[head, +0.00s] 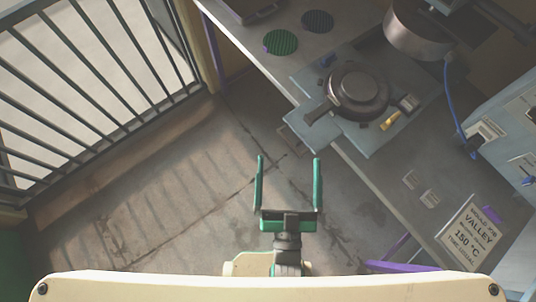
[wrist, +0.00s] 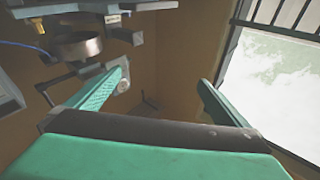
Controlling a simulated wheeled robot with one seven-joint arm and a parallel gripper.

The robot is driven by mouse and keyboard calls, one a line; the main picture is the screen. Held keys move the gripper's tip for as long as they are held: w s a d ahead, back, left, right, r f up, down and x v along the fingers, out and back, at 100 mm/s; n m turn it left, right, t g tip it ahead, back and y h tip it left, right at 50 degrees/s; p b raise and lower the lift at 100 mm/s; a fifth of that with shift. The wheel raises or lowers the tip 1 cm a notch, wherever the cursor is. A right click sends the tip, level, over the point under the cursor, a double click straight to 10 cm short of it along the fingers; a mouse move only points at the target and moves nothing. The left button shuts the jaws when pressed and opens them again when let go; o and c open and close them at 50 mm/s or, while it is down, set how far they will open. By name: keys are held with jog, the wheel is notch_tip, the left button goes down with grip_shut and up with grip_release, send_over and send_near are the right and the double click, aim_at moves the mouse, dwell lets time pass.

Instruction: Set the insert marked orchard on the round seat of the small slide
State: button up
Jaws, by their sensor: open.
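My gripper (head: 289,160) is open and empty over the floor, in front of the bench; its two green fingers also show in the wrist view (wrist: 163,78). A green ridged disc (head: 280,42) and a dark ridged disc (head: 317,21) lie on the bench at the top of the head view. I can read no orchard mark on either. A dark round fixture (head: 357,92) with a handle sits on a blue-grey plate (head: 312,80). I cannot tell whether this is the small slide and its round seat.
A card (head: 472,236) on the bench reads VALLEY, 150 °C. Small pale tags (head: 411,180) lie nearby. A metal press head (head: 415,30) overhangs the bench, and a blue cable (head: 453,105) hangs beside it. A barred railing (head: 95,95) stands left. The floor between is clear.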

jog(key=s+a+f+n+g, duration=0.1)
jog(key=s+a+f+g, duration=0.3)
jog(key=s+f, duration=0.5)
jog(key=shift+s+a+n+g+y, duration=0.3)
jog(key=shift+s+a+g, duration=0.1)
jog(key=shift+s+g, duration=0.15)
jog(key=shift+a+r, duration=0.1)
jog(key=shift+a, duration=0.05)
